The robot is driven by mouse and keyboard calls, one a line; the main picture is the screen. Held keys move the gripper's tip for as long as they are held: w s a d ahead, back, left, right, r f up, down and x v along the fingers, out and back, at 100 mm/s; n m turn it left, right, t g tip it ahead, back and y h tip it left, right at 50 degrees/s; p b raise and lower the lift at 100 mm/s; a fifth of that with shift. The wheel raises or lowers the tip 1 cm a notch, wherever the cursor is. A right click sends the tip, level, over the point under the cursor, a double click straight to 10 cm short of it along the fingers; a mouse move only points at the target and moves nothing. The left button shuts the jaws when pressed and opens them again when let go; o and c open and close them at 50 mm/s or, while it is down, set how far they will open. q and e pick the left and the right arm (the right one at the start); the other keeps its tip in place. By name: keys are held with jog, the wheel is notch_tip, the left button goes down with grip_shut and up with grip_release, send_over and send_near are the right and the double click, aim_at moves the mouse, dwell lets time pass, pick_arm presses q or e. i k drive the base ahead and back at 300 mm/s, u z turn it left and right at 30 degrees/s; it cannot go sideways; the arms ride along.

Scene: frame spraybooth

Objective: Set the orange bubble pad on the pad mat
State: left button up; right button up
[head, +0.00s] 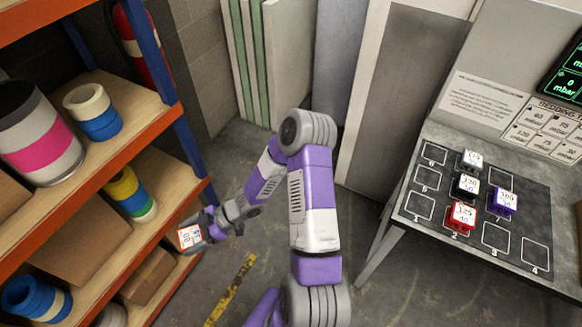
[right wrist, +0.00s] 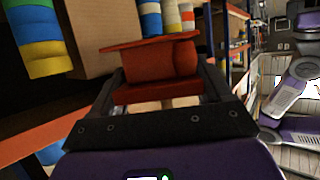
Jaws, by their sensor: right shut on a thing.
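The orange bubble pad (head: 189,237) is a small block with a white printed label, at the left in the head view, beside the orange-edged shelving. My right gripper (head: 197,236) is shut on it and holds it in the air. In the right wrist view the pad (right wrist: 165,65) shows as an orange-red block between the fingers. The pad mat (head: 425,181) looks to be the dark sheet with white outlined squares on the grey bench at the right, far from the gripper. White, black, purple and red labelled blocks stand on it. My left gripper is not in view.
The shelf unit (head: 105,165) holds tape rolls and cardboard boxes close to the right gripper. Tall panels (head: 390,95) lean on the back wall. A sloped gauge panel (head: 500,95) stands behind the mat. Floor (head: 380,290) is open between shelf and bench. Several mat squares are empty.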

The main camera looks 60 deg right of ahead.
aim_at(420, 205)
jog(key=i, duration=0.65)
jog(key=z, duration=2.1)
